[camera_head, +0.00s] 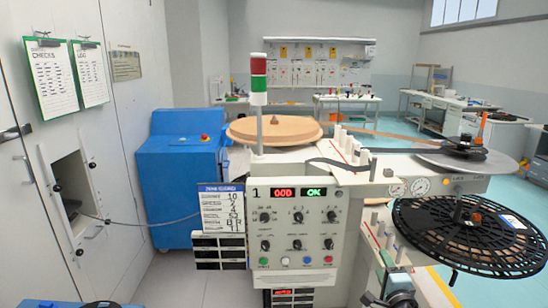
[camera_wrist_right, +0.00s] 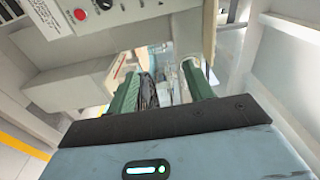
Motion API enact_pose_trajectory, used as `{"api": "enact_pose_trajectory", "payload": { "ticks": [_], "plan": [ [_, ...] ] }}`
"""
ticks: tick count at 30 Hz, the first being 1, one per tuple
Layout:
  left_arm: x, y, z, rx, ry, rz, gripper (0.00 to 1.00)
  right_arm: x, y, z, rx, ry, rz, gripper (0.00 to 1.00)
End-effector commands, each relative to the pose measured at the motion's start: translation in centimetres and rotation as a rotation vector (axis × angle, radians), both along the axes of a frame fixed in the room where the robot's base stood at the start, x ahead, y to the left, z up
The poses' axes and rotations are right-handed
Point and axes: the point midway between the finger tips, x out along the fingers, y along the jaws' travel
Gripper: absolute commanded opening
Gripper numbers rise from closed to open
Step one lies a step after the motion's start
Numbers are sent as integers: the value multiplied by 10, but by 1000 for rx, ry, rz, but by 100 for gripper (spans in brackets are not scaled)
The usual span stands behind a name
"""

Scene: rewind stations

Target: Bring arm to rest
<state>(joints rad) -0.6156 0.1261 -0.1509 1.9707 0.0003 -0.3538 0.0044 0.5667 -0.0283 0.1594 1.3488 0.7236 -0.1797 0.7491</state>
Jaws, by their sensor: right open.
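My right gripper (camera_head: 376,277) is low in front of the machine's right side in the head view, with green fingers and a blue-grey body. In the right wrist view, its two green fingers (camera_wrist_right: 160,78) stand apart, and I see nothing held between them. The machine panel (camera_head: 296,228), with knobs and lit red and green displays, is just left of this gripper. The panel's lower edge also shows at the top of the wrist view (camera_wrist_right: 125,14). My left gripper does not show clearly in either view.
A black spoked reel (camera_head: 470,235) lies to the right of the gripper. A grey disc (camera_head: 440,160) and a tan roll (camera_head: 250,130) sit on the machine. A blue cabinet (camera_head: 178,180) stands left. Open floor (camera_head: 185,285) shows between the left wall and the machine.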

Motion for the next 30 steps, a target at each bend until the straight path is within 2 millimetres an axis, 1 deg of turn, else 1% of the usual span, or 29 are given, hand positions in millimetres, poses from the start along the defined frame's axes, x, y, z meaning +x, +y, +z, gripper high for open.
{"api": "enact_pose_trajectory", "payload": {
  "ticks": [1, 2, 5, 6, 8, 9, 12, 15, 18, 23, 24, 29, 30],
  "plan": [
    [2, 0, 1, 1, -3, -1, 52, -1, -23, 3, -43, 0, -17, 52],
    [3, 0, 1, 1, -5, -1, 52, -1, -35, 5, -65, -1, -25, 52],
    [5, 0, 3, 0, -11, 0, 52, -5, -81, 13, -153, -1, -58, 52],
    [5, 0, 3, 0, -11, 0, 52, -7, -101, 19, -193, -1, -72, 52],
    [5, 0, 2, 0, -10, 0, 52, -10, -133, 29, -256, -1, -95, 52],
    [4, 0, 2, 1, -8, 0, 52, -13, -152, 36, -296, 0, -109, 52],
    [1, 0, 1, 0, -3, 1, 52, -20, -192, 54, -380, 0, -140, 52],
    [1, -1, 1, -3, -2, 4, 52, -26, -225, 72, -451, 0, -166, 52],
    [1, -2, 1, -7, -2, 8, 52, -33, -252, 90, -514, -1, -190, 52],
    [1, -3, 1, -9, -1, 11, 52, -44, -291, 119, -607, -1, -224, 52],
    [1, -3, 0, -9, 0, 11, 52, -48, -277, 94, -639, 35, -194, 52],
    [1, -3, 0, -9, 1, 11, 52, -66, -253, 48, -791, 117, -122, 52],
    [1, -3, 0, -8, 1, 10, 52, -72, -247, 35, -832, 138, -102, 52]
  ]
}}
